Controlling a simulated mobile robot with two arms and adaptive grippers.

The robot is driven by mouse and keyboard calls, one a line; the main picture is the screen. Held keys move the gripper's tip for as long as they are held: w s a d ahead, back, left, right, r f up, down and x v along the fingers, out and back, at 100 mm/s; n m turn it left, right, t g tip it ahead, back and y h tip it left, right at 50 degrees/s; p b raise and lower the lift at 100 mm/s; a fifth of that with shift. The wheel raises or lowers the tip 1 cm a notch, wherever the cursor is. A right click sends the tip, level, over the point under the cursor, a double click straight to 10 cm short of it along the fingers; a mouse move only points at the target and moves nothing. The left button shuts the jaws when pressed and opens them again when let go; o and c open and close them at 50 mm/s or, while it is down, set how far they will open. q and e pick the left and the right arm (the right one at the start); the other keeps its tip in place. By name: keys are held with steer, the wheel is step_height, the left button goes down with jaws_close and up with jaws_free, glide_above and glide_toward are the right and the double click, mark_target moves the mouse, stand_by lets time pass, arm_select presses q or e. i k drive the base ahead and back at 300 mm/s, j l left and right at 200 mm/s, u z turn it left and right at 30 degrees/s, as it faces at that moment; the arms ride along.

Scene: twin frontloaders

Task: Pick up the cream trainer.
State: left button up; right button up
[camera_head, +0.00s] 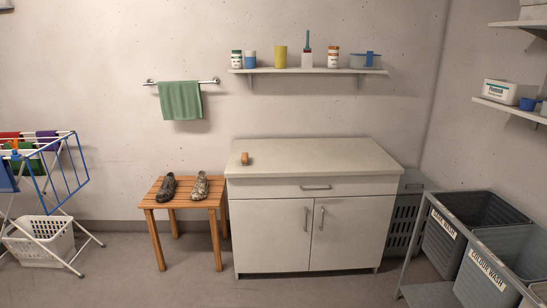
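Two shoes stand side by side on a slatted wooden stool (184,204) left of the white cabinet. The right one, a mottled cream and brown shoe (200,186), looks like the cream trainer. The left one is a dark grey-brown shoe (168,187). Both rest upright on the stool top with a small gap between them. Neither of my grippers shows in the head view.
A white cabinet (270,230) stands close right of the stool, with a small orange-brown object (245,158) on top. A drying rack (62,180) and white basket (40,245) are at left, grey laundry bins (440,244) at right. Floor before the stool is clear.

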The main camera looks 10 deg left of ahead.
mark_target(200, 190)
steer(key=i+j+u, duration=0.1)
steer(key=i+u, duration=0.25)
steer(key=i, duration=0.25)
steer(key=i+u, duration=0.35)
steer(key=i, duration=0.25)
steer(key=i+l+u, duration=0.35)
steer(key=i, duration=0.2)
steer(key=i+j, duration=0.05)
